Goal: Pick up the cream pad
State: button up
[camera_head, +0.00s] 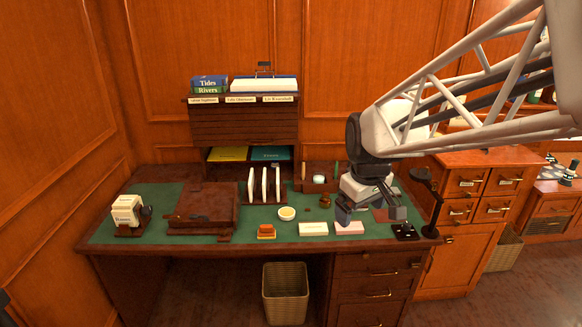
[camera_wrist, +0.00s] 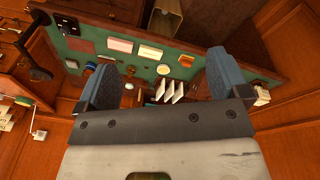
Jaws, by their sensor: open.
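The cream pad (camera_head: 313,229) is a flat pale block lying on the green desk top near its front edge. It also shows in the wrist view (camera_wrist: 150,52), ahead of and between the fingers in the picture. A similar pink pad (camera_head: 349,228) lies just right of it in the head view and left of it in the wrist view (camera_wrist: 120,45). My gripper (camera_head: 370,210) is open and empty above the right part of the desk, to the right of the cream pad. Its two blue-grey fingers stand wide apart in the wrist view (camera_wrist: 163,72).
A round pale dish (camera_head: 287,213) and an orange block (camera_head: 267,231) lie left of the cream pad. White upright dividers (camera_head: 264,184) stand behind. A brown case (camera_head: 203,206) sits further left. A black lamp base (camera_head: 404,232) stands at the right edge.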

jog(key=w+a+f+n, duration=0.1)
jog(key=w+f+n, duration=0.35)
jog(key=w, duration=0.85)
jog(key=n+g, duration=0.2)
jog(key=n, duration=0.6)
send_over(313, 226)
jog(key=shift+m, duration=0.25)
jog(key=f, duration=2.3)
jog(key=shift+s+f, duration=0.2)
jog(key=shift+w+a+f, duration=0.1)
jog(key=shift+w+f, duration=0.1)
jog(key=shift+f, duration=0.05)
jog(key=shift+f, duration=0.1)
jog(key=shift+f, duration=1.2)
jog(key=shift+s+f, duration=0.1)
